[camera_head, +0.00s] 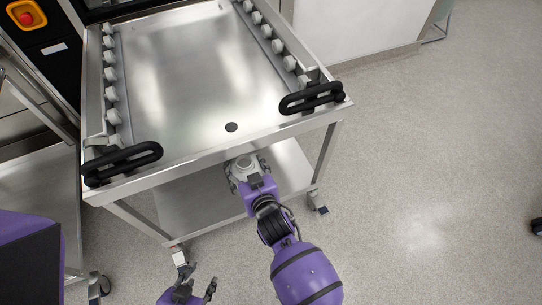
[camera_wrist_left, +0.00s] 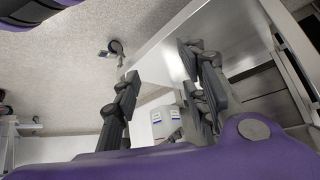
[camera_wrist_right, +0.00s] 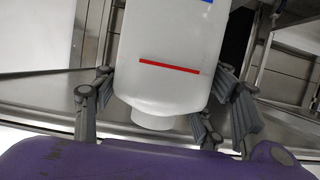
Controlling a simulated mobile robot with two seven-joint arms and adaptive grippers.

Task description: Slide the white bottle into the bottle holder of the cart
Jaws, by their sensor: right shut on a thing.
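My right gripper (camera_head: 246,166) is at the front edge of the steel cart (camera_head: 187,75), over its lower shelf. It is shut on the white bottle (camera_wrist_right: 165,60), which has a red stripe and a blue mark. In the right wrist view the bottle lies between the fingers, its narrow neck towards the palm. My left gripper (camera_head: 196,276) is low in front of the cart's left leg, fingers spread and empty; it also shows in the left wrist view (camera_wrist_left: 163,90). I cannot make out the bottle holder clearly.
The cart has black handles (camera_head: 122,163) (camera_head: 312,97) and side rollers. Another metal cart (camera_head: 40,175) stands left.

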